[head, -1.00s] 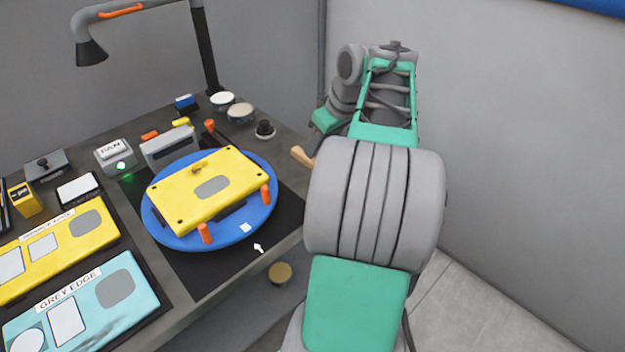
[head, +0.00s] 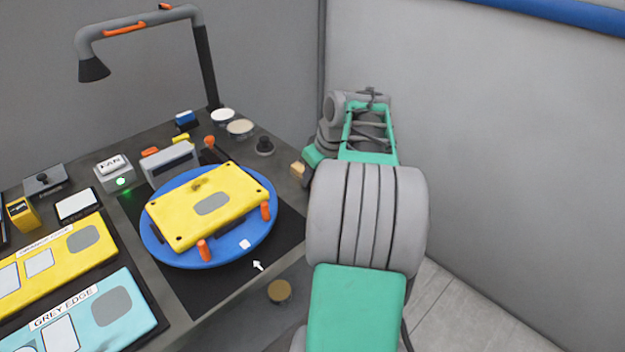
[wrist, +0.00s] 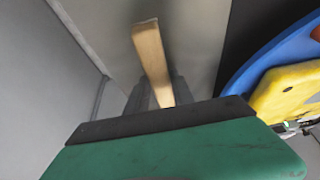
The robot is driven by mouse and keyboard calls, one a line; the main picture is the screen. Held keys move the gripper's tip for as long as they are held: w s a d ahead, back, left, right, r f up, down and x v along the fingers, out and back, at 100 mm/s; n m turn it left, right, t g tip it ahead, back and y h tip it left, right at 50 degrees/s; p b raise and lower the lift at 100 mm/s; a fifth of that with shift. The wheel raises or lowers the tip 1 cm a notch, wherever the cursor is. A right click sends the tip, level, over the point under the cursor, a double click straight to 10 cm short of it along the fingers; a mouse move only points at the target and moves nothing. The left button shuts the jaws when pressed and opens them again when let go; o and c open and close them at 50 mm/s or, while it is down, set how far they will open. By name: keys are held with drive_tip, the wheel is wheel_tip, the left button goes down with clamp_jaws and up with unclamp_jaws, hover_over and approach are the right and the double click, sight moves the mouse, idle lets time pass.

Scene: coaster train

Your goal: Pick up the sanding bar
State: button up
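What looks like the sanding bar is a pale wooden bar (wrist: 152,60). In the wrist view it runs lengthwise from near the top edge down to between the dark grey fingers of my gripper (wrist: 163,92). Its lower end is hidden behind the dark edge of my gripper's body. In the head view only a short wooden end (head: 297,170) shows at the right side of the workbench, with the rest behind my arm. The fingers lie close on both sides of the bar, but I cannot tell whether they press on it.
A blue turntable (head: 155,247) with a yellow panel (head: 235,185) and orange pegs stands left of my arm. A black knob (head: 264,145) sits behind the wooden end. A grey wall (head: 500,150) is on the right. A round brown knob (head: 279,291) is below the bench edge.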

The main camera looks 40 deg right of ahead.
clamp_jaws()
drive_tip(key=shift+r, duration=0.1)
idle(0.3)
drive_tip(key=shift+r, duration=0.25)
wheel_tip(320, 180, up, 3)
drive_tip(key=shift+f, duration=0.15)
drive_tip(key=s+a+r+p, duration=0.1)
drive_tip(key=s+a+r, duration=0.8)
drive_tip(key=s, duration=0.1)
drive_tip(key=shift+s+a+r, duration=0.15)
drive_tip(key=shift+a+r, duration=0.2)
